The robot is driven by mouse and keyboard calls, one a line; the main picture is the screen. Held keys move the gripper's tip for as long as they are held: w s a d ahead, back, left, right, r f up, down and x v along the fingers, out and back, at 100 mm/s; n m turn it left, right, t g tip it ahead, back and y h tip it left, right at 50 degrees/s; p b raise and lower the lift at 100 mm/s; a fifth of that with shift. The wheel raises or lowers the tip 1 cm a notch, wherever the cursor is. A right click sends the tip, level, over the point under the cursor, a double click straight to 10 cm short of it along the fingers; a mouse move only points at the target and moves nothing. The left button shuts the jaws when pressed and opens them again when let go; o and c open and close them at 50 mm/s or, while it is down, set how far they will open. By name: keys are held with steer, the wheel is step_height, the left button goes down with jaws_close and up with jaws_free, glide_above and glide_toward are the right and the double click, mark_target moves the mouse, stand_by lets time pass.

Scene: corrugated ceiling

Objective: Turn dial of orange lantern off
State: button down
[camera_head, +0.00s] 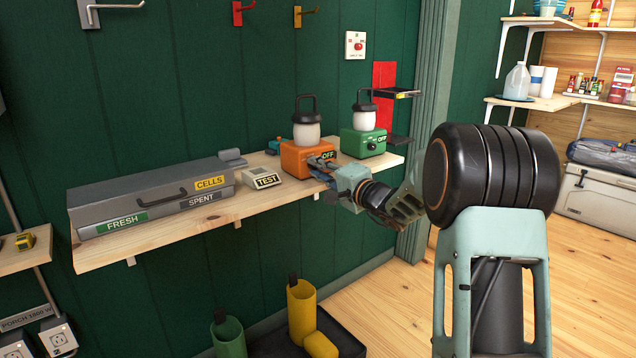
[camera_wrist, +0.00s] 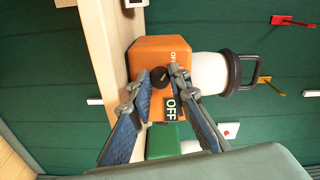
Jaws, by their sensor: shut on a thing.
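The orange lantern (camera_head: 294,153) stands upright on the wooden shelf, with a white globe and a dark handle on top. In the wrist view its orange base (camera_wrist: 148,50) appears sideways. Its black dial (camera_wrist: 159,77) sits on the front face, between an ON marking (camera_wrist: 174,55) and a black OFF label (camera_wrist: 171,108). My gripper (camera_wrist: 157,79) has its fingertips on either side of the dial and is shut on it. In the head view my gripper (camera_head: 320,166) reaches the lantern's front and hides the dial. Which way the dial points is unclear.
A green lantern (camera_head: 362,143) stands close on the right. A TEST box (camera_head: 262,175) and a grey cell case (camera_head: 150,190) stand on the shelf (camera_head: 160,239) to the left. Yellow and green containers (camera_head: 301,310) stand below.

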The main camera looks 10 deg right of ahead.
steer(key=shift+n+b, duration=0.3)
steer(key=shift+b, duration=0.2)
steer(key=c, duration=1.8)
jaws_free()
steer(key=v, duration=1.2)
steer(key=shift+d, duration=0.1)
